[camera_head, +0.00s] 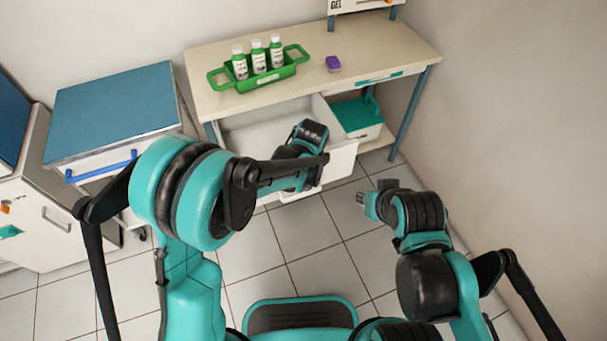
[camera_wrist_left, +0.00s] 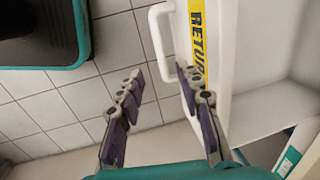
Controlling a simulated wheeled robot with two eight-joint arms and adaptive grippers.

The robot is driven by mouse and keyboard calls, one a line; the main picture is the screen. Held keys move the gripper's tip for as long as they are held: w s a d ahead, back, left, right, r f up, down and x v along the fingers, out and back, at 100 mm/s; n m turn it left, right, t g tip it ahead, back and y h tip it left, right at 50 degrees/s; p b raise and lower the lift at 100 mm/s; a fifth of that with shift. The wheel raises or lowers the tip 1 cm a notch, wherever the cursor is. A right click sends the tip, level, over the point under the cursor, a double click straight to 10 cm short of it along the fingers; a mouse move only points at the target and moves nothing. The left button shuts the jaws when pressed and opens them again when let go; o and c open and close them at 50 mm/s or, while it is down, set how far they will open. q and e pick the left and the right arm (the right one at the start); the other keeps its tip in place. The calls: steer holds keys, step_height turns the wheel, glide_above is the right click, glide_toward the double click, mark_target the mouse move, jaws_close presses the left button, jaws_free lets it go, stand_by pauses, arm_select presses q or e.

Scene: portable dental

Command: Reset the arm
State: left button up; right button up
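My left gripper (camera_wrist_left: 160,92) is open and empty in the left wrist view. Its right finger is close to the white drawer's front, and the white bar handle (camera_wrist_left: 158,42) lies just beyond the fingertips. In the head view my left arm reaches over the pulled-out white drawer (camera_head: 340,165) under the table, and its fingers are mostly hidden by the arm. My right gripper (camera_head: 369,204) hangs over the tiled floor to the right of the drawer, touching nothing; its finger opening is too small to make out.
A blue-topped cart (camera_head: 115,110) stands left. A yellow label (camera_wrist_left: 198,40) marks the drawer front. A wall closes the right side. The floor below is clear.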

arm_select(q)
steer(key=s+a+r+n+t, duration=0.1)
steer(key=s+a+r+n, duration=0.15)
steer(key=a+r, duration=0.45)
steer(key=s+a+r+n+t, duration=0.4)
steer(key=s+a+r+n, duration=0.5)
steer(key=s+a+n, duration=0.3)
steer(key=shift+s+a+h, duration=0.4)
steer(key=shift+s+a, duration=0.55)
steer(key=shift+a, duration=0.2)
